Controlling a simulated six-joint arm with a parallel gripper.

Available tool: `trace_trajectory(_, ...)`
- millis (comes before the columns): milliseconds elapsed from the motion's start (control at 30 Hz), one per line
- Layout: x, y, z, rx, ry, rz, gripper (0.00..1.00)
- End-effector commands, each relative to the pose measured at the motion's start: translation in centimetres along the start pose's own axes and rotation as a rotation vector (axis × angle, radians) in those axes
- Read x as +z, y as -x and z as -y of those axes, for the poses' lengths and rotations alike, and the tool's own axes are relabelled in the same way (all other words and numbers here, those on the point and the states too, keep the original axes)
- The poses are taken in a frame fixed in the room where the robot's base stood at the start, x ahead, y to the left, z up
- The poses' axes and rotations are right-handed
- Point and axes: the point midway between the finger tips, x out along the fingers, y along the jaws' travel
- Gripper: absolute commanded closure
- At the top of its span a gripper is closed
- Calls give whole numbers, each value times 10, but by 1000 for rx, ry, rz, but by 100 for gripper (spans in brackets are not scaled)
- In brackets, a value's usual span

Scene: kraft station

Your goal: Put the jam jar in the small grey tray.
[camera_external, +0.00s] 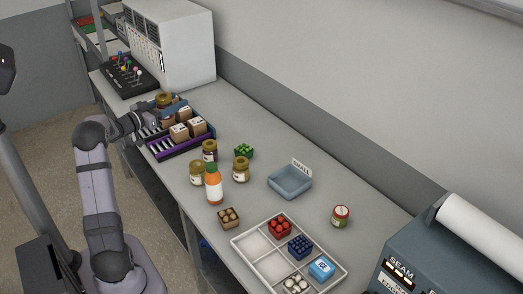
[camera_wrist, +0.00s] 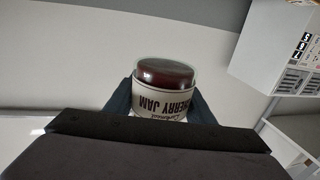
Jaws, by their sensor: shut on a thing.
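My gripper (camera_external: 170,107) is at the far left end of the bench, over the purple crate area. It is shut on a jam jar (camera_wrist: 164,90), whose label reads CHERRY JAM upside down in the wrist view; dark red shows at its upper end there. In the external view the held jar (camera_external: 164,99) shows a gold-brown lid, partly hidden by my gripper. The small grey tray (camera_external: 290,187), blue-grey with a card reading SMALL, stands empty mid-bench, well to the right of my gripper.
A purple crate (camera_external: 181,150) holds several boxes below my gripper. Several gold-lidded jars, one of them here (camera_external: 241,170), and an orange bottle (camera_external: 214,188) stand left of the tray. A red-lidded jar (camera_external: 341,217) and a white divided tray (camera_external: 262,265) lie nearer the front.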

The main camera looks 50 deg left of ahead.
Motion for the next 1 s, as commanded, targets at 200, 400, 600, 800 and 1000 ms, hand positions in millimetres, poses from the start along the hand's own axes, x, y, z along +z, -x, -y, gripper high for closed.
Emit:
trace_trajectory(200,-9,-50,-25,-18,-1,-3,84)
trace_trajectory(400,-22,-107,-65,-49,-1,-5,84)
trace_trajectory(600,-30,-171,-135,-80,3,-4,84)
trace_trajectory(800,-26,-216,-220,-81,4,-2,84)
trace_trajectory(1000,-15,-242,-311,-46,5,-1,84)
